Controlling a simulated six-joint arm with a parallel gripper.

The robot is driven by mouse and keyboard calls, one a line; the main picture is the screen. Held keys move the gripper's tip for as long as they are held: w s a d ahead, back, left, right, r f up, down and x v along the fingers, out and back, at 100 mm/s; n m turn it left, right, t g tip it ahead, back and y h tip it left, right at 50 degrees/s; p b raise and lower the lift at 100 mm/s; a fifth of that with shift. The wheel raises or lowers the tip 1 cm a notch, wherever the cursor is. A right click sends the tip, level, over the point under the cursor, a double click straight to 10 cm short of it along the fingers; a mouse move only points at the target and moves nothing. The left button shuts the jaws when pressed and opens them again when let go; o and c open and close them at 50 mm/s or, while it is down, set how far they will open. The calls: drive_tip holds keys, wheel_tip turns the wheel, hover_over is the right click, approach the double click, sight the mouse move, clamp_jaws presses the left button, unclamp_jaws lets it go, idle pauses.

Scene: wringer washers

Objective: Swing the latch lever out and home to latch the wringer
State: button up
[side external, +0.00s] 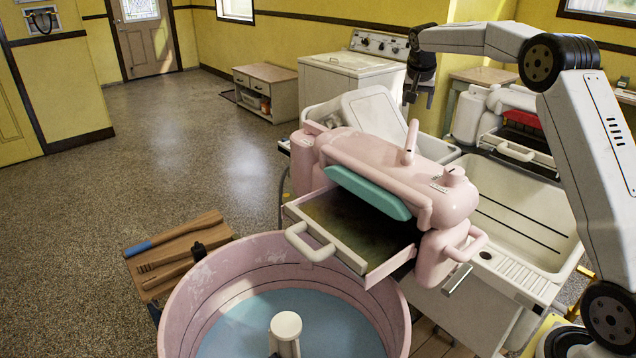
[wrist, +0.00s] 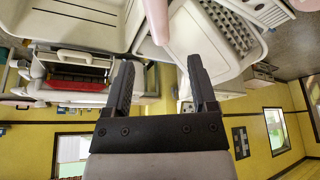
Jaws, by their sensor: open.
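The pink wringer (side external: 385,175) sits above the pink wash tub (side external: 190,285), with a teal roller or bar along its front. A short pink lever (side external: 410,142) stands up from the wringer's top, leaning slightly; it looks like the latch lever. A pink rod, probably this lever, shows at the top of the wrist view (wrist: 157,20). My gripper (side external: 408,98) hangs above and behind the lever, apart from it. In the wrist view its dark fingers (wrist: 160,68) are spread with nothing between them.
A tray with a white handle (side external: 312,244) juts out from the wringer over the tub. A pink knob (side external: 453,175) and side handle (side external: 470,243) are on the wringer's right. White sinks (side external: 520,215) stand behind it.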

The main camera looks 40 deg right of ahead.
drive_tip(key=shift+v, duration=2.15)
drive_tip(key=n, duration=0.5)
drive_tip(key=f+n, duration=0.1)
drive_tip(key=n, duration=0.9)
drive_tip(key=shift+d+f+n, duration=0.1)
drive_tip(key=shift+f+n, duration=0.25)
drive_tip(key=shift+n, duration=0.05)
drive_tip(key=n, duration=0.5)
drive_tip(key=shift+f, duration=0.25)
drive_tip(key=n, duration=0.5)
drive_tip(key=shift+w+f+n, duration=0.1)
drive_tip(key=shift+f+n, duration=0.15)
drive_tip(key=shift+n, duration=0.15)
drive_tip(key=n, duration=0.4)
drive_tip(key=shift+f, duration=0.2)
drive_tip(key=n, duration=0.5)
drive_tip(key=shift+f, duration=0.25)
